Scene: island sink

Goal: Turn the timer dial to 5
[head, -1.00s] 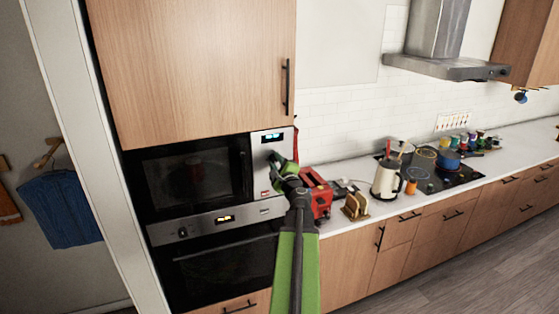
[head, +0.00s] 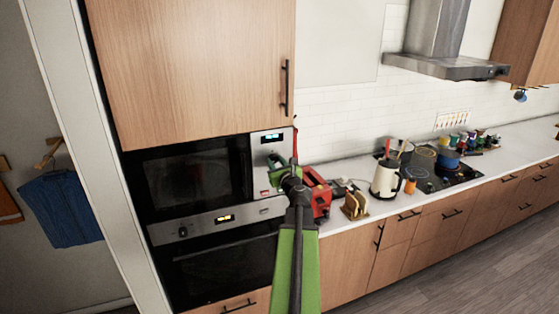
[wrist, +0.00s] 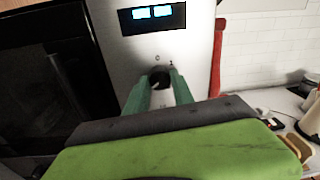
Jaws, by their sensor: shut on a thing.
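The microwave's control panel (head: 268,148) is pale grey, with a lit blue display (wrist: 153,14) at its top. The timer dial (wrist: 159,77) is a dark round knob below the display. A few small marks show above it, too small to read for certain. My gripper (wrist: 158,82) has its green fingers on both sides of the dial and is shut on it. In the head view my gripper (head: 275,161) is at the panel, and it and my arm hide the dial there.
The microwave door (head: 190,174) is shut, left of the panel. An oven (head: 222,268) is below. A red appliance (head: 318,194), a toast rack (head: 355,205) and a cream kettle (head: 385,179) stand on the counter to the right.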

